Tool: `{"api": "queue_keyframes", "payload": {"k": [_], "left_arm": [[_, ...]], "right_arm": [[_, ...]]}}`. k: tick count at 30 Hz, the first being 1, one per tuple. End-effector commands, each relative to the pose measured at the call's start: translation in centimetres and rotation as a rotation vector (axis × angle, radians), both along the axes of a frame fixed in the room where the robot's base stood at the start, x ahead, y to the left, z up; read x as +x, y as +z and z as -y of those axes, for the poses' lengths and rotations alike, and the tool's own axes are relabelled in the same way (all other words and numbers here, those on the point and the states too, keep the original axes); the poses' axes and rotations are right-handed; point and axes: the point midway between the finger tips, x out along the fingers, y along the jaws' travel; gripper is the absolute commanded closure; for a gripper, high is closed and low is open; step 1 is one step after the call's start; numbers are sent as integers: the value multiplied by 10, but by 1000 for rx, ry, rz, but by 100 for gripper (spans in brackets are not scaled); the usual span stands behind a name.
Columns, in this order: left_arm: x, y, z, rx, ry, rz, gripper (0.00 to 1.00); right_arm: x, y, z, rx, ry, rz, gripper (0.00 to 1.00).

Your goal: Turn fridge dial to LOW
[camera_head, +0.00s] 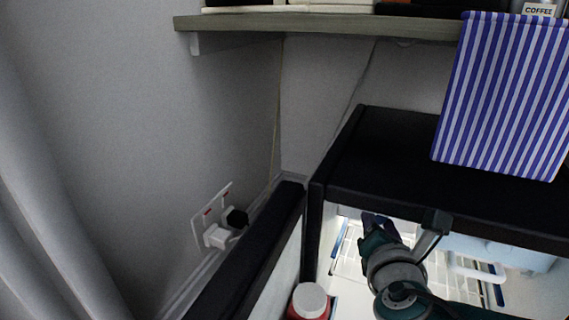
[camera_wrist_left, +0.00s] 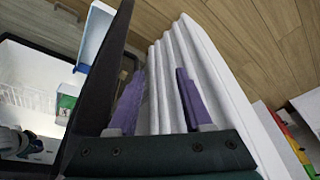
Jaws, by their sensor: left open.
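The fridge (camera_head: 400,150) has a black top, and its door (camera_head: 262,255) stands open to the left. Its lit inside shows wire shelves. No dial can be made out in either view. One of my arms, apparently the right, reaches into the fridge; its purple gripper (camera_head: 379,228) is partly hidden under the top, and its fingertips are unclear. My left gripper (camera_wrist_left: 158,75) shows only in the left wrist view, open and empty, beside a black edge that looks like the door (camera_wrist_left: 100,75). Behind its fingers is white ribbed material.
A red bottle with a white cap (camera_head: 310,300) stands just inside the door. Plugs (camera_head: 218,236) stick out of the wall socket behind the door.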

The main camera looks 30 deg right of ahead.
Motion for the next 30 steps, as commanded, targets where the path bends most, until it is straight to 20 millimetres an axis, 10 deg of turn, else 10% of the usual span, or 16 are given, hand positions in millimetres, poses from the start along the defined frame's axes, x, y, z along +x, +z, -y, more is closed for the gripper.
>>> {"api": "queue_keyframes", "payload": {"k": [12,13,21,30], "left_arm": [[0,1,3,-9,6,0,50],[0,1,2,-9,6,0,50],[0,1,2,-9,5,0,50],[0,4,1,-3,2,0,50]], "right_arm": [[1,1,0,-7,1,-3,100],[1,1,0,-7,1,-3,50],[0,1,0,-6,0,-4,21],[-3,2,-3,-4,1,-6,21]]}}
